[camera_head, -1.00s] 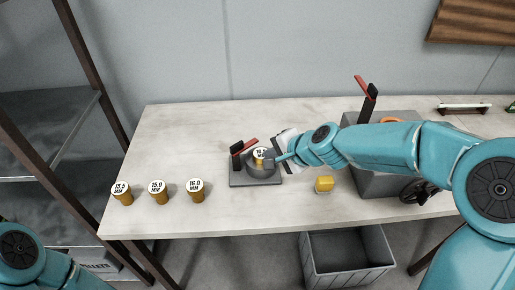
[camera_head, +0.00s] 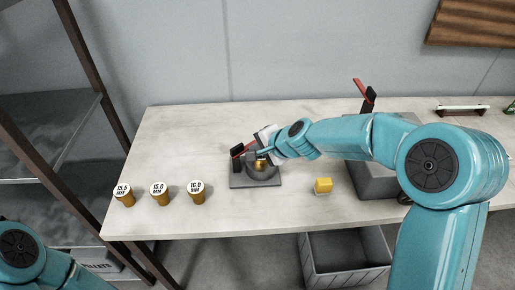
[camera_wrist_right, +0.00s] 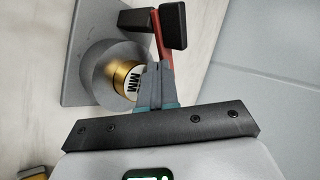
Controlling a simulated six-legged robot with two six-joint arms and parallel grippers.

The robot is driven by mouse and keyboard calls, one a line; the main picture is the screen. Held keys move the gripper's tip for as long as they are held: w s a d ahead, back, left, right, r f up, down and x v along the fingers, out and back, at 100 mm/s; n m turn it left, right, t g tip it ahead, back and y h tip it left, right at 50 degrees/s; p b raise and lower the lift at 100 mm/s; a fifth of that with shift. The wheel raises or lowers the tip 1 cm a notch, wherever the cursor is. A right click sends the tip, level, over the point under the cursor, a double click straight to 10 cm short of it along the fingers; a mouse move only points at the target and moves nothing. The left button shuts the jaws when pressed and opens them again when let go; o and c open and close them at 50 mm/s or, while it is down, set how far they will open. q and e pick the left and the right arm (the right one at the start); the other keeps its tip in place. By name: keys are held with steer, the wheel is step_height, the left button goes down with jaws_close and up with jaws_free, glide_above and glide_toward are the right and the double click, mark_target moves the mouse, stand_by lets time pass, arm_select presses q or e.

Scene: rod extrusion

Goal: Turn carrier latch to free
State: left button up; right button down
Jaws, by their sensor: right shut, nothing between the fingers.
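The carrier is a grey plate (camera_head: 240,184) with a round grey holder, on the table left of centre. A gold die (camera_head: 260,165) with a white "MM" label sits in the holder; it also shows in the right wrist view (camera_wrist_right: 127,76). The carrier latch has a red lever (camera_head: 238,149) beside a black upright (camera_head: 237,159). My right gripper (camera_head: 262,152) is shut and empty over the carrier's back side. In the right wrist view its fingertips (camera_wrist_right: 154,84) are close beside the red lever (camera_wrist_right: 159,42); I cannot tell if they touch. My left gripper is out of view.
Several labelled gold dies, such as the 16.0 one (camera_head: 196,192), stand to the left. A grey machine (camera_head: 372,180) is partly behind my right arm. A grey bin (camera_head: 345,262) is below the table's front edge.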

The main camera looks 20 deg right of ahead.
steer(key=shift+w+f+b, duration=0.1)
steer(key=shift+w+b, duration=0.1)
steer(key=shift+b, duration=0.1)
steer(key=shift+w+d+n+y+b, duration=0.15)
steer(key=shift+n+y+b, duration=0.25)
steer(key=shift+n, duration=0.2)
